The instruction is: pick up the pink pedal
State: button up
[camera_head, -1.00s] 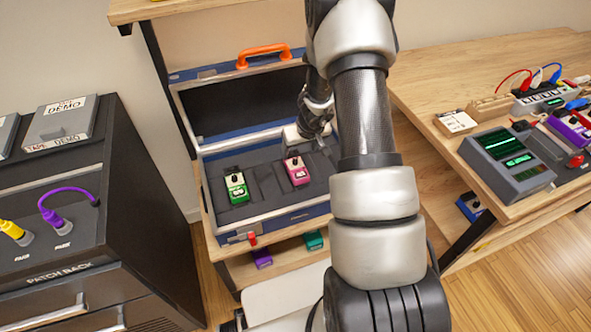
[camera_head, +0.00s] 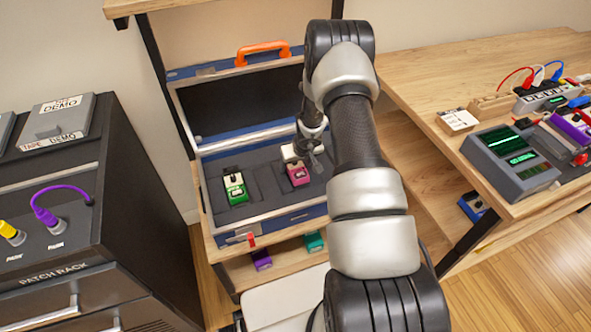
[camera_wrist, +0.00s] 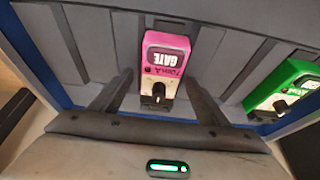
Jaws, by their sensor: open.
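The pink pedal (camera_head: 298,174) sits upright in a slot of the open blue case (camera_head: 270,226), right of the green pedal (camera_head: 235,188). In the wrist view the pink pedal (camera_wrist: 165,62) has a white lower part, a black knob and the word GATE. My gripper (camera_head: 305,152) is at the pink pedal's far end in the head view and hides part of it. In the wrist view my gripper (camera_wrist: 158,90) is open, with one finger on each side of the pink pedal's knob end. I cannot tell whether the fingers touch it.
The green pedal (camera_wrist: 285,88) is close on the right in the wrist view. The case's raised lid (camera_head: 240,105) with an orange handle stands behind. More pedals lie on the shelf below. A black rack (camera_head: 60,200) is left, a wooden table (camera_head: 430,75) right.

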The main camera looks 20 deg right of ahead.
jog(key=shift+r, duration=0.1)
jog(key=c, duration=1.5)
